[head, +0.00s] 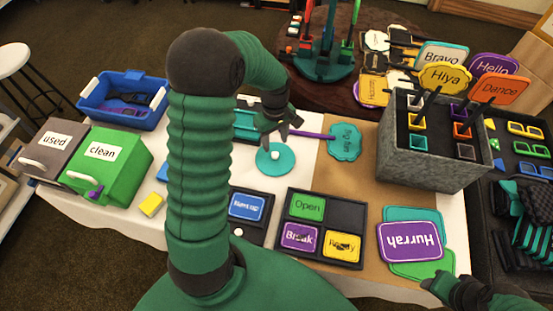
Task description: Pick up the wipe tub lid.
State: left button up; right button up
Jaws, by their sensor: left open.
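The wipe tub lid appears to be the round teal disc (264,165) with a small white knob, lying flat on the white table covering. My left gripper (279,133) is open just above and behind the lid, pointing down, with nothing between its fingers. I cannot tell whether a fingertip touches the knob. A teal container (245,122), perhaps the tub, is partly hidden behind my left arm. My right gripper (440,284) is at the lower right edge beside the "Hurrah" sign; its fingers are too unclear to read.
A teal sign on a purple stick (345,141) lies right of the lid. A black tray of word cards (326,264) lies in front. A grey holder of signs (420,158) stands at right. Green "clean" (118,168) and grey "used" (45,166) boxes stand at left.

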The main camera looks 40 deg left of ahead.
aim_at(275, 154)
pick_arm(q)
jog(key=f, duration=0.3)
jog(key=s+f, duration=0.1)
jog(key=f, duration=0.1)
jog(key=shift+d+b, duration=0.35)
jog(key=shift+w+a+f, duration=0.15)
jog(key=shift+w, duration=0.05)
grip_shut()
